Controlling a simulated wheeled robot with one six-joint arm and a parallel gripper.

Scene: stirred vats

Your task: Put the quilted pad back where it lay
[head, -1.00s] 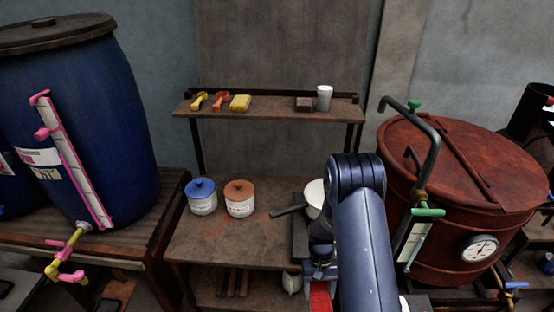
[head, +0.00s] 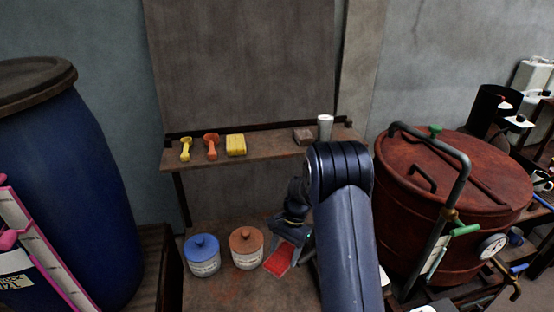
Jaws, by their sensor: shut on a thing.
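The quilted pad (head: 280,260) is red and shows just right of the orange-lidded jar, over the lower bench. My gripper (head: 287,238) is shut on it and holds it tilted. My arm comes up from the bottom of the head view and bends down to the pad. I cannot tell whether the pad touches the bench top. The arm hides the part of the bench to its right.
A blue-lidded jar (head: 202,256) and an orange-lidded jar (head: 246,248) stand close left of the pad. The shelf (head: 270,149) above holds two scoops, a yellow sponge (head: 236,145), a brown block (head: 303,136) and a white cup (head: 325,127). A red vat (head: 440,230) stands right, a blue barrel (head: 65,190) left.

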